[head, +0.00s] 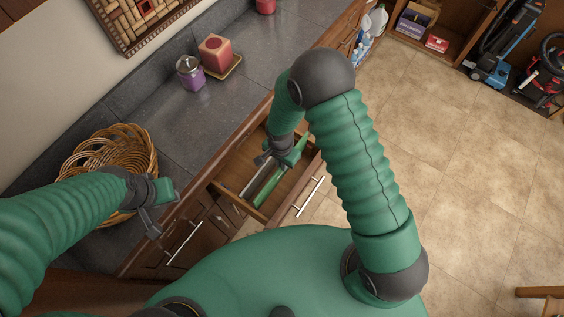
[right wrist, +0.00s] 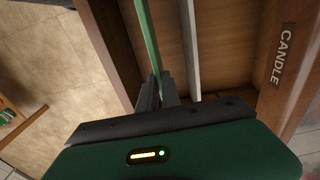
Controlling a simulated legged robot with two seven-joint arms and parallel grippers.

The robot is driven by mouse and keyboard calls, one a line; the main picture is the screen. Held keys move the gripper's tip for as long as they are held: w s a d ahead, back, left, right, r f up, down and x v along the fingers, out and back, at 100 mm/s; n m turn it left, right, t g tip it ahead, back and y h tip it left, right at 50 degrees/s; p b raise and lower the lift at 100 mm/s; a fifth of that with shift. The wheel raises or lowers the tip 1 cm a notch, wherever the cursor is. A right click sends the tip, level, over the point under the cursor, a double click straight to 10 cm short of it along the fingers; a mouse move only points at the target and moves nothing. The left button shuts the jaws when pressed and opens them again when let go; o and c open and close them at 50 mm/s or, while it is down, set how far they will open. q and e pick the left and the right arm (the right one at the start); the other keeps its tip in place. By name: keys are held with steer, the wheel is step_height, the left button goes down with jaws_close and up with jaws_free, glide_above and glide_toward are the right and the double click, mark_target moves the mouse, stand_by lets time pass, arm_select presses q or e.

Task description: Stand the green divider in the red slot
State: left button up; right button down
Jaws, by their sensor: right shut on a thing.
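The green divider (head: 268,188) is a thin strip in the open wooden drawer (head: 229,197). It also shows in the right wrist view (right wrist: 148,35), running away from the fingertips. My right gripper (head: 268,161) reaches down into the drawer and is shut on the green divider; its fingers show in the right wrist view (right wrist: 157,92). A grey-white divider (right wrist: 193,48) runs beside the green one, a small gap apart. I see no red slot in either view. My left gripper (head: 152,220) hangs by the counter front, near the basket; its jaw opening is unclear.
A wicker basket (head: 135,145), a purple jar (head: 190,73) and a red candle (head: 215,52) on a tray stand on the dark counter (head: 150,105). A drawer wall reads "CANDLE" (right wrist: 284,55). The tiled floor (head: 465,185) at right is mostly clear.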

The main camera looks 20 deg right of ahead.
steer(key=shift+f+b, duration=2.55)
steer(key=shift+f, duration=0.85)
steer(key=c, duration=1.5)
jaws_free()
steer(key=shift+r, duration=0.1)
steer(key=r, duration=1.6)
steer(key=shift+s+a+r+b, duration=0.15)
steer(key=shift+a+r+b, duration=0.15)
steer(key=shift+r+b, duration=0.05)
steer(key=s+d+r+n, duration=0.1)
steer(key=s+d+n, duration=0.1)
steer(key=s+n, duration=0.1)
steer(key=s+d+r+n+t, duration=0.1)
steer(key=s+d+r+n, duration=0.1)
steer(key=s+d+n, duration=0.1)
steer(key=s+d+r+n+t, duration=0.1)
steer(key=s+d+n, duration=0.1)
steer(key=s+n, duration=0.1)
steer(key=shift+d+r+n, duration=0.2)
steer(key=shift+r+n, duration=0.05)
steer(key=shift+n, duration=0.45)
